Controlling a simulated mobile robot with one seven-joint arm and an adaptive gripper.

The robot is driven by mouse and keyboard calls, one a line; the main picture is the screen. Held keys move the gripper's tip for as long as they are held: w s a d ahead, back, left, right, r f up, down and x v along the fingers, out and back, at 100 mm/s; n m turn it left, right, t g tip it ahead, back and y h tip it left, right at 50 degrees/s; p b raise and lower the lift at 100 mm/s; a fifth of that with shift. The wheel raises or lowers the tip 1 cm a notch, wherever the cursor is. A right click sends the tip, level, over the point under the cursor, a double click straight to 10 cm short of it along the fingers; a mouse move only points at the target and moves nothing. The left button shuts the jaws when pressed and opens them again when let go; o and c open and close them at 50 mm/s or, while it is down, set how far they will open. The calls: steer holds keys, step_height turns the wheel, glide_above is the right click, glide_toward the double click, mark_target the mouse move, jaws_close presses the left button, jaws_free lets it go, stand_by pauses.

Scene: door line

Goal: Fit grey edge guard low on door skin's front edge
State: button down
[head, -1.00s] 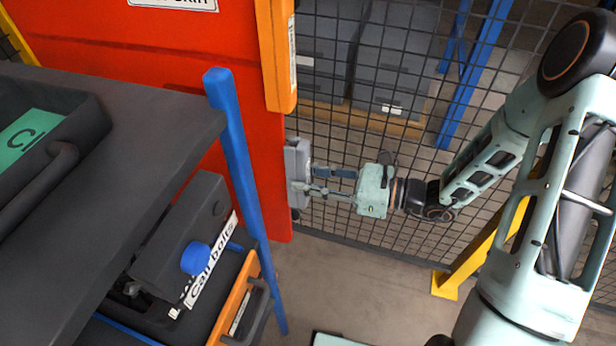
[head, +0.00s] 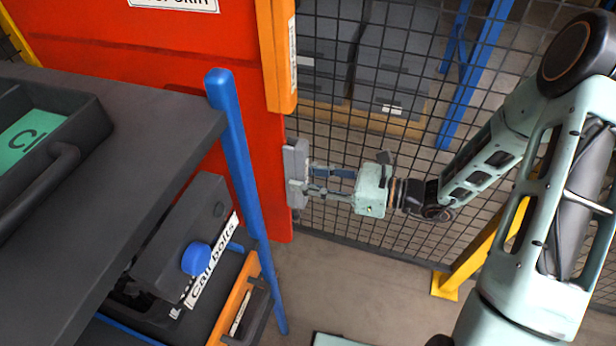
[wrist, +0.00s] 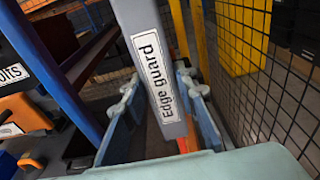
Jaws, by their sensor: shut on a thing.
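The grey edge guard (head: 296,172) is upright at the lower part of the red door skin's (head: 272,180) right-hand edge, below an orange guard on the same edge. It looks to be against the edge; I cannot tell whether it is seated. My gripper (head: 312,182) is shut on the guard from the right. In the wrist view, the guard (wrist: 144,50) with its "Edge guard" label stands between my two fingers (wrist: 157,105) and hides most of the door edge behind it.
A dark shelf unit with a blue post (head: 238,165) stands left, in front of the door skin. A wire mesh fence (head: 400,150) stands behind my arm. A yellow post (head: 470,260) stands at the right.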

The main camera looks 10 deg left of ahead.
steer(key=shift+a, duration=1.05)
stand_by(0.6)
steer(key=c, duration=1.5)
jaws_free()
steer(key=shift+o, duration=0.2)
steer(key=d+r, duration=0.1)
steer(key=d, duration=1.1)
steer(key=shift+s+r, duration=0.25)
steer(key=shift+s, duration=0.15)
